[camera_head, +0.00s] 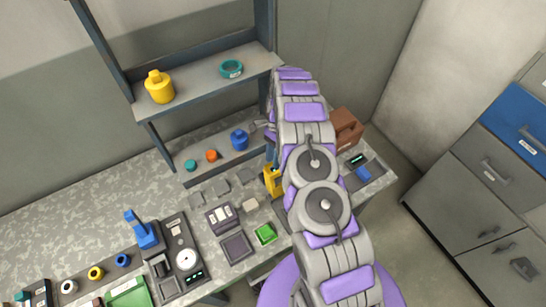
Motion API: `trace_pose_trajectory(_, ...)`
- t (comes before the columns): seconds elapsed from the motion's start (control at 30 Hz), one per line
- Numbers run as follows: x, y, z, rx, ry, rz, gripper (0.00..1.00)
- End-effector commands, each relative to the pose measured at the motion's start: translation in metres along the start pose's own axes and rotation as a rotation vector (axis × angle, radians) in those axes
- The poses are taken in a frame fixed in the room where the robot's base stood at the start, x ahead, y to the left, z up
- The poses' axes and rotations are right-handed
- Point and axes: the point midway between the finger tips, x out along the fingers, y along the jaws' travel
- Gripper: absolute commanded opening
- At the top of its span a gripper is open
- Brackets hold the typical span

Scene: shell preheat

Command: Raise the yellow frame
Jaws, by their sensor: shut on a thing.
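The yellow frame (271,181) stands upright on the bench, just left of my arm. A dark blue part shows directly above it, and its right side is hidden behind my arm. My arm reaches up over the bench and bends down at its far end. Part of my gripper (268,136) shows left of the arm, above the yellow frame. The gripper is shut on the yellow frame, but the fingertips and contact are largely hidden. I cannot tell whether the frame is clear of its base.
A shelf (199,86) holds a yellow jar (159,87) and a teal ring (231,69). A brown box (345,128) is at right. Trays and a blue-handled press (143,231) crowd the front left.

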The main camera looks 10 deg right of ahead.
Motion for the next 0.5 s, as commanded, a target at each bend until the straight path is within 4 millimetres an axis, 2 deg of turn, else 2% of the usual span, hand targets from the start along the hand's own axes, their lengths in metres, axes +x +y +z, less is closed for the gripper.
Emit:
trace_pose_trajectory(0.03,0.006,0.0,-0.003,0.003,0.002,0.007,0.38)
trace_pose_trajectory(0.13,-0.001,0.004,0.0,0.002,0.002,0.004,0.38)
trace_pose_trajectory(0.33,-0.029,0.019,0.013,-0.002,0.002,-0.006,0.38)
trace_pose_trajectory(0.5,-0.017,0.037,0.015,0.0,0.0,-0.002,0.38)
